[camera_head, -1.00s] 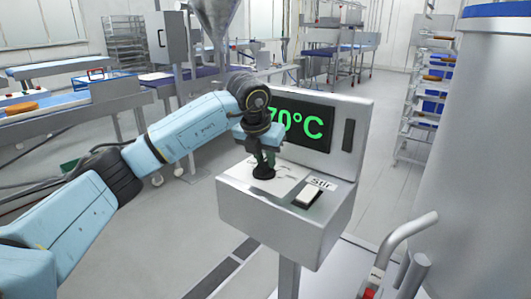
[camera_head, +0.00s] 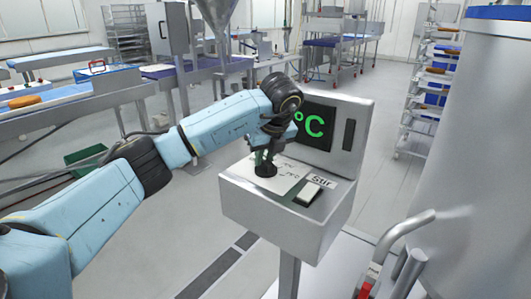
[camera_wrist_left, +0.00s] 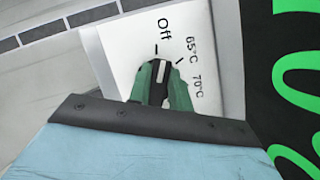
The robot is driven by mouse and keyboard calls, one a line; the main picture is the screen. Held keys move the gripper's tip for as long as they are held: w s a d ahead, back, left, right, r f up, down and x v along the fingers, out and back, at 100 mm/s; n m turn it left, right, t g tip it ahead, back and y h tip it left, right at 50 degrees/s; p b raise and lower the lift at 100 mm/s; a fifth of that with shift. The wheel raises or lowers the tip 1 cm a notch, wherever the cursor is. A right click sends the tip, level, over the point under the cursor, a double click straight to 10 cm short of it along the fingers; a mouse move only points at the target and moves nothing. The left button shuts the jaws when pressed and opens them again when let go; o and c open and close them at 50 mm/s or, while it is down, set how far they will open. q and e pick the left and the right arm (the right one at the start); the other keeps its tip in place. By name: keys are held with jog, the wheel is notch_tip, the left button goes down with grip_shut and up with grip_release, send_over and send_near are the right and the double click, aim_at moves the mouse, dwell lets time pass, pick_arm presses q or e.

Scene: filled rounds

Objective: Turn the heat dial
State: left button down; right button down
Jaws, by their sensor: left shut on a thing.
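The control box (camera_head: 285,225) stands on a post, with a sloped panel holding the heat dial, a white rocker switch (camera_head: 307,193) labelled "Stir" and an upright screen. The black heat dial (camera_head: 265,169) sits on a white label plate. My left gripper (camera_head: 265,155) points down and is shut on the dial. In the left wrist view the green fingertips (camera_wrist_left: 160,85) hold either side of the dial (camera_wrist_left: 161,70), whose white mark shows between them. Printed marks read Off, 65°C and 70°C; the mark's exact setting is unclear. My right gripper is out of view.
The screen (camera_head: 313,125) shows green text, with only "°C" clear of my arm. A large metal vessel (camera_head: 470,150) stands close on the right, with a bent metal handle (camera_head: 405,235) before it. Blue-topped tables (camera_head: 60,110) stand behind on the left.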

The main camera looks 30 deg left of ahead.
pick_arm(q)
jog(key=shift+n+g, duration=0.4)
jog(key=shift+n, duration=0.7)
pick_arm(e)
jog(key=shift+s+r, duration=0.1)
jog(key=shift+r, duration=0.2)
pick_arm(q)
jog(key=shift+p, duration=0.3)
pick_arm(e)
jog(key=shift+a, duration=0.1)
pick_arm(q)
jog(key=c, duration=1.3)
grip_release()
jog(key=p+v, duration=0.3)
jog(key=v, duration=1)
jog(key=shift+d+r+p, duration=0.2)
jog(key=shift+p, duration=0.15)
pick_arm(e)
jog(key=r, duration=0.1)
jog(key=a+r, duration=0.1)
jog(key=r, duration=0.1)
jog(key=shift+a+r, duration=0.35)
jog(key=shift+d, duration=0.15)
pick_arm(q)
jog(key=shift+f, duration=0.1)
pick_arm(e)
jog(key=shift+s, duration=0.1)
